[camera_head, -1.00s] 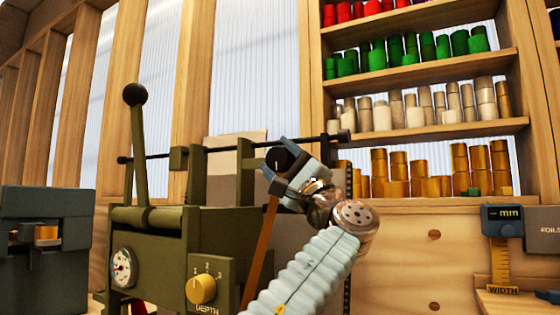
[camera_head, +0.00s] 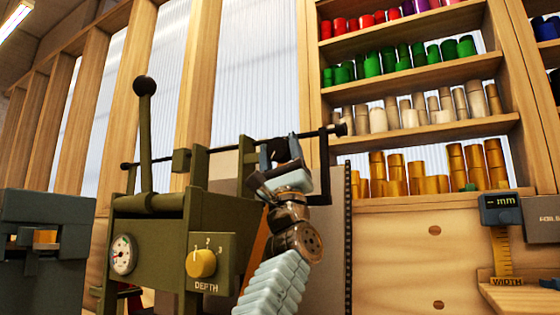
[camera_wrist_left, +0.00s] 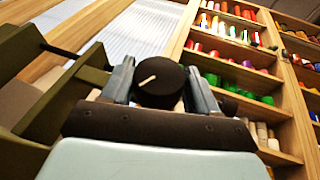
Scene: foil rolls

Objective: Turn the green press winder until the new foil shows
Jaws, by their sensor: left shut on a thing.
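The green press (camera_head: 150,235) stands at the left centre in the head view. A thin dark shaft (camera_head: 220,149) crosses above it. My left gripper (camera_head: 277,153) is at the shaft's right part, its arm rising from below. In the wrist view, its two fingers (camera_wrist_left: 163,88) are shut on a round black knob (camera_wrist_left: 172,96), the winder, with a short pale mark tilted up to the right. In the head view the knob is mostly hidden by the gripper. A brown strip (camera_head: 256,258) hangs behind my arm; I cannot tell whether it is foil. My right gripper is out of view.
The press carries a black-balled lever (camera_head: 146,130), a dial (camera_head: 123,260) and a yellow depth knob (camera_head: 201,263). A dark bracket (camera_head: 325,165) stands just right of my gripper. Shelves (camera_head: 425,140) of coloured rolls and a width gauge (camera_head: 502,235) are at the right.

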